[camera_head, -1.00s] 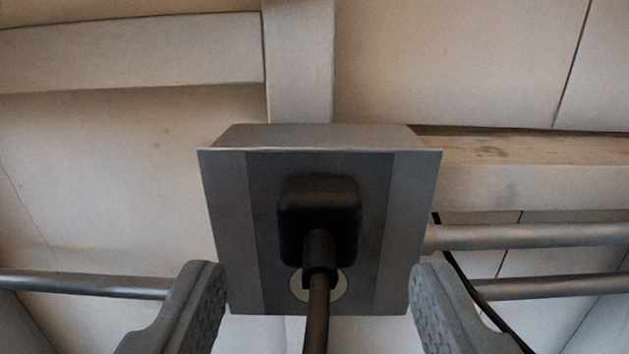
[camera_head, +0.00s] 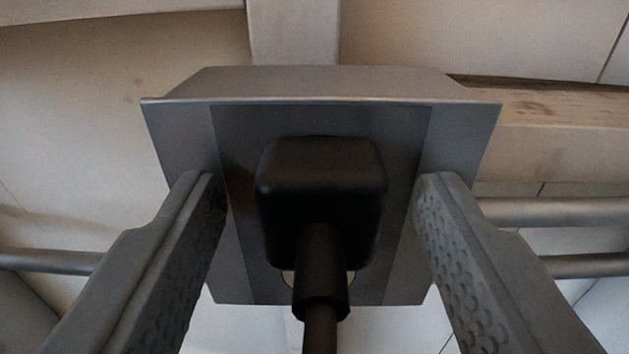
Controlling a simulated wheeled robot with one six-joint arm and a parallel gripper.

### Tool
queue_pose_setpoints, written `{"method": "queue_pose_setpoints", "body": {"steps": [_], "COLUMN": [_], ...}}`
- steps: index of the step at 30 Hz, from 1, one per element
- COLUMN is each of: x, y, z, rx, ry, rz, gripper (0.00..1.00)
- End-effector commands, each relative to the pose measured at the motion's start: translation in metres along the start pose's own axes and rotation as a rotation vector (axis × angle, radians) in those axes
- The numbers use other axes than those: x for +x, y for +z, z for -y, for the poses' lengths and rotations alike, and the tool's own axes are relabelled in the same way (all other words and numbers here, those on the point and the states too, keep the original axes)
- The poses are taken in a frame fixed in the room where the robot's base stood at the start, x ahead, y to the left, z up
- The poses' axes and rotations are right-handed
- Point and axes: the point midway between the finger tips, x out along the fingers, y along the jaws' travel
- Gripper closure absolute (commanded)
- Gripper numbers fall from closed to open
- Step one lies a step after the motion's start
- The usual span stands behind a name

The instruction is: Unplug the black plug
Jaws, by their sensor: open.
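The black plug (camera_head: 320,190) sits against the dark face of a grey socket box (camera_head: 460,135) in the middle of the view. Its thick strain relief and cable (camera_head: 320,285) come out toward me and run down out of the picture. My gripper (camera_head: 318,195) is open, with one textured finger on each side of the plug. A clear gap shows between each finger and the plug. The plug hides most of the round pale socket behind it.
The box is fixed to a pale vertical post (camera_head: 293,32). A wooden beam (camera_head: 560,115) runs to the right behind it. Metal pipes (camera_head: 560,212) run behind on the right, and another pipe (camera_head: 50,260) on the left. Pale wall panels lie behind.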

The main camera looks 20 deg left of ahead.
Motion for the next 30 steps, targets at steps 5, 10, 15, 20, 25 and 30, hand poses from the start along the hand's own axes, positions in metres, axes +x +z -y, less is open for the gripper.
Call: {"method": "queue_pose_setpoints", "body": {"steps": [5, 10, 15, 20, 25, 30], "x": [-0.0001, -0.0001, -0.0001, -0.0001, -0.0001, -0.0030], "y": [-0.0001, -0.0001, -0.0001, -0.0001, -0.0003, -0.0005], "z": [0.0000, 0.0000, 0.0000, 0.0000, 0.0000, -0.0002], "rx": [0.000, 0.000, 0.000, 0.000, 0.000, 0.000], "ry": [0.000, 0.000, 0.000, 0.000, 0.000, 0.000], "rz": [0.000, 0.000, 0.000, 0.000, 0.000, -0.001], "gripper": [0.45, 0.45, 0.47, 0.79, 1.00, 1.00]}}
